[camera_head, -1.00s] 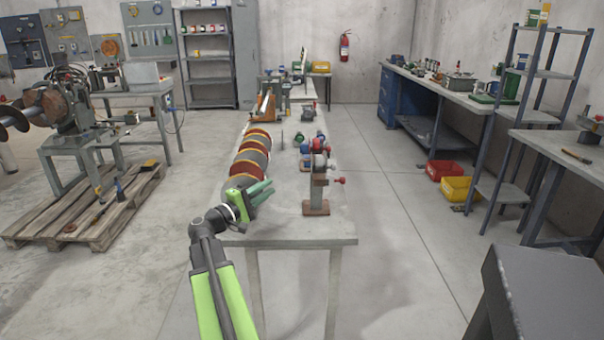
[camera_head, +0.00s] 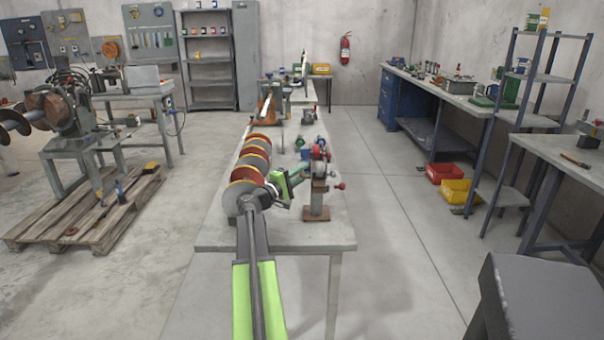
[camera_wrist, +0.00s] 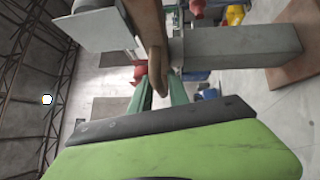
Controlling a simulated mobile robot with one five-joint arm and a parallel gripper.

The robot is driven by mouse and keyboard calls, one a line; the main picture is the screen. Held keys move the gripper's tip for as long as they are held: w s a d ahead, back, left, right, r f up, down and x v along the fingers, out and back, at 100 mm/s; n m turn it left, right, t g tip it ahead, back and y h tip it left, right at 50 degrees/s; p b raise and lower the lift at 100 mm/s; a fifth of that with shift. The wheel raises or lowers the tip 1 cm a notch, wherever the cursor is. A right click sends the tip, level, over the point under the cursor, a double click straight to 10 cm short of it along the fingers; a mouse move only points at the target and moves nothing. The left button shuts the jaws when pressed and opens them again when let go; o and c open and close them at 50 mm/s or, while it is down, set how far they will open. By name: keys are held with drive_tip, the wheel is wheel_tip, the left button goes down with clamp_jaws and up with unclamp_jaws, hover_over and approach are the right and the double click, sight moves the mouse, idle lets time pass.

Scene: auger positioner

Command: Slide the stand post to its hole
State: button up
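The stand on the table has a grey upright post (camera_head: 320,196) on a brown base plate (camera_head: 317,214), with a red knob (camera_head: 339,186) on its right. My gripper (camera_head: 302,172), with green fingers, is just left of the post's upper part. In the wrist view the picture is turned, so the grey post (camera_wrist: 245,45) lies sideways and the brown base (camera_wrist: 298,45) is at the right. The fingers (camera_wrist: 160,92) look apart, with a tan curved piece (camera_wrist: 154,50) showing between or just beyond their tips. Whether they touch anything I cannot tell.
An auger with several rust-coloured discs (camera_head: 254,160) lies along the table's left side, close beside my arm. Other small stands (camera_head: 302,145) with blue and red parts are behind the post. The table's front right corner (camera_head: 340,238) is clear.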

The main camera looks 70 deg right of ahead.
drive_tip(key=shift+c, duration=0.3)
clamp_jaws()
idle(1.1)
